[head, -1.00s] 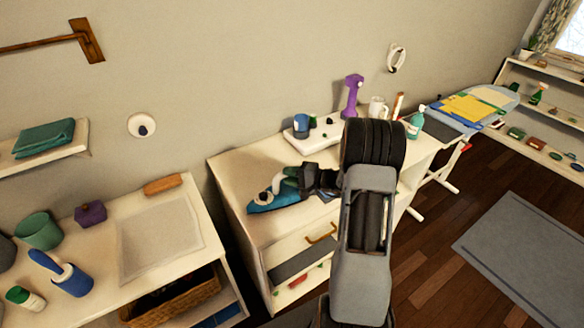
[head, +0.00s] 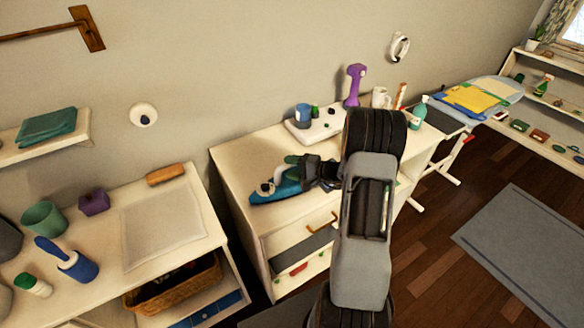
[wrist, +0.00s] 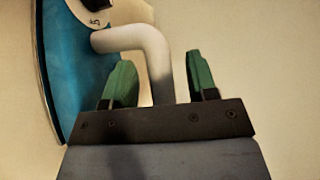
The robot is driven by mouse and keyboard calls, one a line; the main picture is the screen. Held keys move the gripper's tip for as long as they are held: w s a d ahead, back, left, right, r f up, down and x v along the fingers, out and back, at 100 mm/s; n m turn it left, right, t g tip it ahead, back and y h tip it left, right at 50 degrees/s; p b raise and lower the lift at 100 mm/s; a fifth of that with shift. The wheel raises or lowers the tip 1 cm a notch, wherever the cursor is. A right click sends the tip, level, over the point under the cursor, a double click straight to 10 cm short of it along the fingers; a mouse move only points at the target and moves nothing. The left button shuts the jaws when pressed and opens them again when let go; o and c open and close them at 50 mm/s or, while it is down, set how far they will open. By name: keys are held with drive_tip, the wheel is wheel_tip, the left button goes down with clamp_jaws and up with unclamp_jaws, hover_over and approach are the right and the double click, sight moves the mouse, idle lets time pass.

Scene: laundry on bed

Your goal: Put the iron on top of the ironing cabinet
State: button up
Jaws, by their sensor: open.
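The iron (head: 285,187), blue with a white handle, is at the near left part of the white ironing cabinet's top (head: 237,163). My gripper (head: 293,160) is at the iron, its jaws open. In the wrist view, the iron's blue body (wrist: 70,65) is at the left and its pale handle (wrist: 150,45) reaches between the two green fingers of my gripper (wrist: 160,80). A gap shows between the handle and the right finger. My arm hides part of the cabinet top and front. Whether the iron's whole base touches the top is hard to tell.
A white tray (head: 325,127) with a blue cup, a purple dumbbell (head: 355,85) and a mug (head: 380,97) stand farther back on the cabinet. A shelf unit with a basket (head: 172,290) is at the left. An ironing board (head: 445,118) stands at the right.

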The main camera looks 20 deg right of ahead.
drive_tip(key=b+v, duration=0.3)
drive_tip(key=v, duration=0.8)
drive_tip(key=s+a+r+n+g+h, duration=0.1)
drive_tip(key=s+a+r+n+g, duration=0.15)
drive_tip(key=a+g, duration=0.35)
drive_tip(key=s+a+r+n+g+h, duration=0.2)
drive_tip(key=s+a+n+g, duration=0.15)
drive_tip(key=a, duration=0.55)
drive_tip(key=s+a+r+n+t+h, duration=0.2)
drive_tip(key=s+a+r+n+h, duration=0.1)
drive_tip(key=s+h, duration=0.5)
wheel_tip(320, 180, up, 2)
drive_tip(key=shift+r+n, duration=0.15)
drive_tip(key=shift+n, duration=0.65)
drive_tip(key=shift+s, duration=0.1)
